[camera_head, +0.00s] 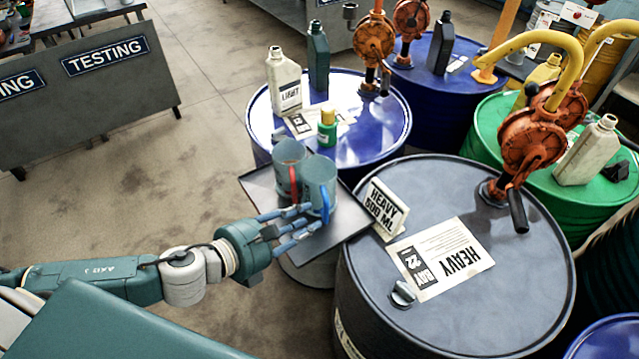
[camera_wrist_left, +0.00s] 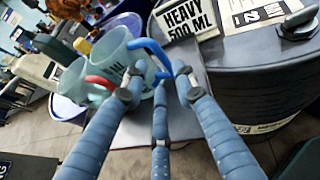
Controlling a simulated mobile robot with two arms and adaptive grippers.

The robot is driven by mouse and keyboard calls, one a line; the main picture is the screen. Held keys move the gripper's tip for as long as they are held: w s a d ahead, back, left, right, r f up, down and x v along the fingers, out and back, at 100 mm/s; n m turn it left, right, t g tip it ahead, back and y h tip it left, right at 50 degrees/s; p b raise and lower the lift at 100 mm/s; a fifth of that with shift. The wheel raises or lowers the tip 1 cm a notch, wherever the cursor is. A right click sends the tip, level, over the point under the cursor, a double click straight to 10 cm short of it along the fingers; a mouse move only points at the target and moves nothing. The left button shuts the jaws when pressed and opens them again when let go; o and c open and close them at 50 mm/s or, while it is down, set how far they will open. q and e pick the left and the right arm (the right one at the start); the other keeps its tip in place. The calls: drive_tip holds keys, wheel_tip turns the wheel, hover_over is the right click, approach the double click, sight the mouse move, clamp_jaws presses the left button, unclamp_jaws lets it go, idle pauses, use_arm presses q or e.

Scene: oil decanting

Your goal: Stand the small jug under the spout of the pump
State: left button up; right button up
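Two translucent grey-green jugs stand close together on a small tray (camera_head: 347,222). The blue-handled jug (camera_head: 319,174) is nearer; the red-handled jug (camera_head: 288,156) is behind it. I cannot tell which is smaller. My left gripper (camera_head: 300,218) is at the near side of the blue-handled jug. In the left wrist view its three fingers (camera_wrist_left: 158,85) are spread, with the blue handle (camera_wrist_left: 150,52) just ahead of and between their tips; contact is unclear. An orange-red pump (camera_head: 530,145) with a yellow curved pipe (camera_head: 545,40) stands on the grey drum (camera_head: 455,308). My right gripper is not in view.
A "HEAVY 500 ML" card (camera_head: 384,208) stands at the grey drum's left edge, beside the tray. A "HEAVY" sheet (camera_head: 442,258) and a cap (camera_head: 402,294) lie on its top. A blue drum (camera_head: 375,145) with bottles stands behind the tray.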

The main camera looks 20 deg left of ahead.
sight(321, 194)
use_arm(q)
drive_tip(key=shift+w+d+f, duration=0.1)
drive_tip(key=shift+w+d, duration=0.1)
drive_tip(key=shift+w, duration=0.2)
drive_tip(key=p+x, duration=0.2)
drive_tip(key=x, duration=0.2)
drive_tip(key=shift+d+f, duration=0.2)
drive_tip(key=shift+d, duration=0.05)
drive_tip(key=shift+w+f, duration=0.15)
drive_tip(key=shift+f, duration=0.05)
drive_tip(key=c, duration=0.7)
clamp_jaws()
